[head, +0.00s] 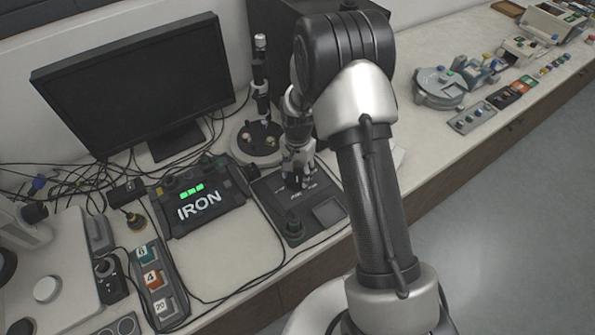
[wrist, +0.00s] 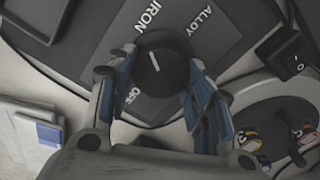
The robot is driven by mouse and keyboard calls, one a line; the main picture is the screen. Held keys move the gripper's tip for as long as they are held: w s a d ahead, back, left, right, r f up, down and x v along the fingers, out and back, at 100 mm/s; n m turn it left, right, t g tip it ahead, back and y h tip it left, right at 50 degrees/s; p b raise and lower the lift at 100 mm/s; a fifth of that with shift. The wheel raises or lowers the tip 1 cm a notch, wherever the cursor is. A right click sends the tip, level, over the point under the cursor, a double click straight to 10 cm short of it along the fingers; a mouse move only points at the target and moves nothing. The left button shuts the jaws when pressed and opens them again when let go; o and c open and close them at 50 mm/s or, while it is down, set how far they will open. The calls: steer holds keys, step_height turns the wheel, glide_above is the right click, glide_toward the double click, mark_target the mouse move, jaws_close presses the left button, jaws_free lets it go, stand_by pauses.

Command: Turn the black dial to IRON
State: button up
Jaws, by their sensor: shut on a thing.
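The black dial (wrist: 170,72) is round with a white pointer line and sits on a dark panel (wrist: 85,45). My gripper (wrist: 160,62) is shut on the dial, with a blue-padded finger at each side. In the wrist view the pointer line slants up and left, roughly toward the word IRON (wrist: 151,15). ALLOY (wrist: 196,21) is to its right and OFF (wrist: 133,96) is below the dial. In the head view my gripper (head: 298,178) is down on the panel (head: 267,196) and hides the dial.
A console (head: 165,216) left of the panel shows large IRON lettering and green lights. A round-based stand (head: 259,152) is close behind my gripper. Cables and a monitor (head: 140,85) are at left.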

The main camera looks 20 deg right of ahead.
steer(key=o, duration=1)
steer(key=shift+o, duration=0.2)
step_height(320, 180, up, 12)
steer(key=shift+r, duration=0.1)
stand_by(0.4)
step_height(320, 180, up, 10)
steer(key=n+t, duration=0.1)
steer(key=n, duration=0.1)
glide_above(298, 174)
steer(key=s, duration=0.5)
steer(key=s+r+n+t, duration=0.1)
steer(key=s+r+n, duration=0.2)
steer(key=s, duration=0.8)
steer(key=s+r+n+t, duration=0.2)
steer(key=s+r+n, duration=0.2)
steer(key=s+r, duration=0.3)
steer(key=s, duration=0.5)
steer(key=shift+a+t, duration=0.2)
steer(key=shift+t, duration=0.1)
